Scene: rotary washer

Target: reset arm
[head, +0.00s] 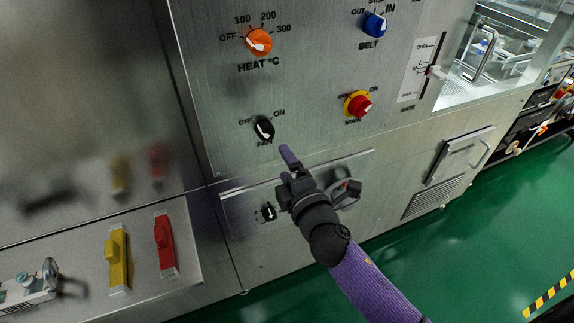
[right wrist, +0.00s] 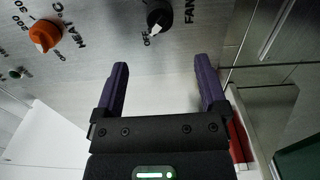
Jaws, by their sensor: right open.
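My right arm with its purple sleeve comes in from the lower right in the head view. My right gripper (head: 289,158) is in front of the metal panel, below and right of the black FAN knob (head: 264,129). In the right wrist view the two purple fingers of the gripper (right wrist: 162,75) are apart with nothing between them. The FAN knob (right wrist: 159,20) is beyond the fingertips there, and the orange HEAT knob (right wrist: 45,36) is at the upper left. My left gripper is not in view.
The panel also has the orange HEAT knob (head: 258,42), a blue BELT knob (head: 374,25), a red knob on a yellow base (head: 358,104) and a slider (head: 435,72). Yellow (head: 118,259) and red (head: 164,243) handles stand at lower left. Green floor (head: 465,250) is open at right.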

